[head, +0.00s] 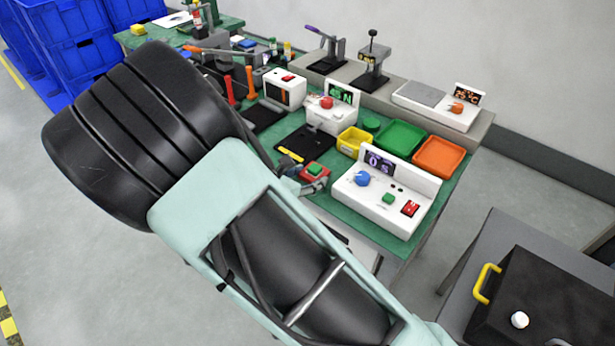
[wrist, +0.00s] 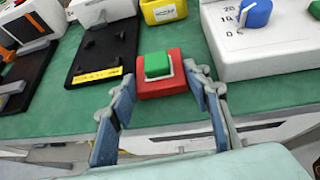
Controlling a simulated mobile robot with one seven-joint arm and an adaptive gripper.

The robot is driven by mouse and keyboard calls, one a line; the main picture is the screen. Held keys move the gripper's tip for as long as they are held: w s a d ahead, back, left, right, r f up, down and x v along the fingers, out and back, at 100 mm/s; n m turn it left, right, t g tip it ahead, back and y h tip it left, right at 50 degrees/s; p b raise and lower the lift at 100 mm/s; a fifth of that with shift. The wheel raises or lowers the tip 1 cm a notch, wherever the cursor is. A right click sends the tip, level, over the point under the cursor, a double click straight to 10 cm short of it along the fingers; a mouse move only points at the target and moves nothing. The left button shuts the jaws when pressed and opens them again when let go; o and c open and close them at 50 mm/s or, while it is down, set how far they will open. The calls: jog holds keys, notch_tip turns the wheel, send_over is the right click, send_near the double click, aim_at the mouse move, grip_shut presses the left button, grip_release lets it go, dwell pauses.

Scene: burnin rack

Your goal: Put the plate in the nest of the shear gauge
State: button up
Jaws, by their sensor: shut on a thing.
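My gripper (wrist: 157,82) is shut on a small red block (wrist: 160,88) with a green top (wrist: 157,65). Its fingers stand on either side of the block. The block also shows in the head view (head: 304,177), just above the bench's front edge; I cannot tell whether it touches the bench. No other piece that reads as the plate is clear. The likely shear gauge is the white unit (head: 329,118) with a red knob and a green "N" display. A black board (head: 293,141) with a yellow label lies in front of it, left of the block. I cannot make out a nest.
A white box (head: 382,203) with a blue dial stands close right of the block. Yellow (head: 355,141), green (head: 401,138) and orange (head: 440,157) trays stand behind it. Another black board (wrist: 27,75) lies at left. My arm hides the bench's left front.

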jog(key=shift+f, duration=0.15)
jog(key=o, duration=1.4)
